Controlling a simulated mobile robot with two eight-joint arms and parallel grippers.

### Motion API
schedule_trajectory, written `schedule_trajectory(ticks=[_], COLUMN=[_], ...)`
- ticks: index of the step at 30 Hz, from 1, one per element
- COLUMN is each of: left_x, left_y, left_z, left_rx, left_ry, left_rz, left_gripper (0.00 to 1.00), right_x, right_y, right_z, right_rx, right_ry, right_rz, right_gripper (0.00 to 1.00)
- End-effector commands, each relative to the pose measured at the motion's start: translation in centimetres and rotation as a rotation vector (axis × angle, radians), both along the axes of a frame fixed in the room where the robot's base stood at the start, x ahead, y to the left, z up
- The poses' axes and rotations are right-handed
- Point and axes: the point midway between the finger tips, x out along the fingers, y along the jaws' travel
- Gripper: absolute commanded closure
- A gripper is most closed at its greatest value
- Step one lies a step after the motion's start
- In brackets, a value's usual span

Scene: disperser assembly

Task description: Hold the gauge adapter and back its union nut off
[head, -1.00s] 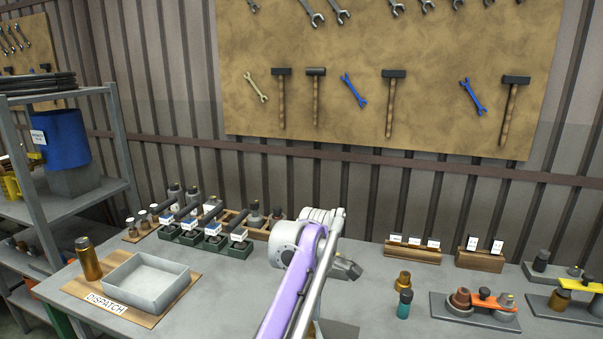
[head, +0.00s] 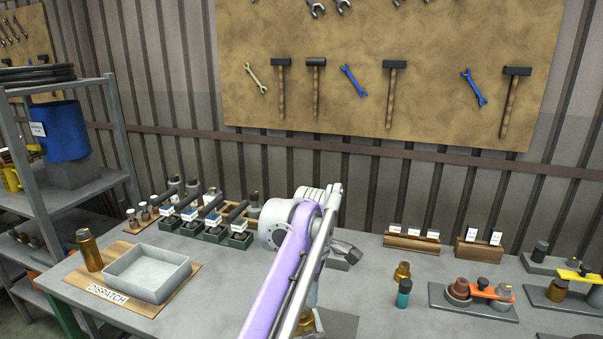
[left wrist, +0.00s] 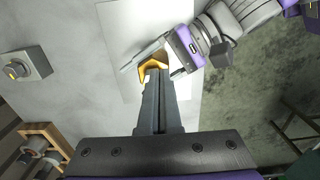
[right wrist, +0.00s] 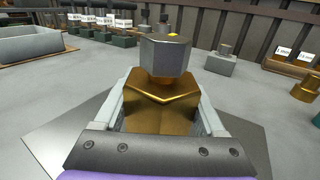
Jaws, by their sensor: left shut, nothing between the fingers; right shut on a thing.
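The gauge adapter is a brass body (right wrist: 160,104) with a grey hex union nut (right wrist: 166,55) on top, upright in the right wrist view. My right gripper (right wrist: 165,112) is shut on the brass body, one finger on each side. In the left wrist view the brass body (left wrist: 154,64) shows between the right gripper's fingers. My left gripper (left wrist: 153,75) is shut and empty, its fingertips overlapping the adapter there; I cannot tell whether they touch it. In the head view my left arm hides most of the adapter; some brass (head: 318,325) shows at the bottom edge.
A grey block with a fitting (right wrist: 221,62) stands on the bench behind the adapter. The grey dispatch tray (head: 148,274) and a brass cylinder (head: 89,250) are at the left. A teal-bodied part (head: 403,294) and a fixture plate (head: 470,306) are at the right.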

Motion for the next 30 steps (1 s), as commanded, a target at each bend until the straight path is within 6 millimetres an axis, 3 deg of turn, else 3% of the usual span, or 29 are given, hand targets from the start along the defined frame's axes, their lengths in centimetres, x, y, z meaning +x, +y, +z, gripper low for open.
schedule_trajectory(ticks=[6,12,30], left_x=[0.0,0.0,0.1], left_y=[0.0,0.0,0.1], left_z=[-2.6,-3.7,-3.8], left_rx=[0.0,0.0,0.0], left_ry=[0.0,0.0,0.0], left_rz=[0.0,0.0,0.0], left_gripper=[1.0,1.0,1.0], right_x=[0.0,0.0,0.0], right_y=[0.0,0.0,0.0], right_z=[0.0,0.0,0.0], right_rx=[0.0,-0.001,-0.001], right_ry=[0.0,0.0,0.0], right_rz=[0.0,0.0,0.0], right_gripper=[1.0,1.0,1.0])
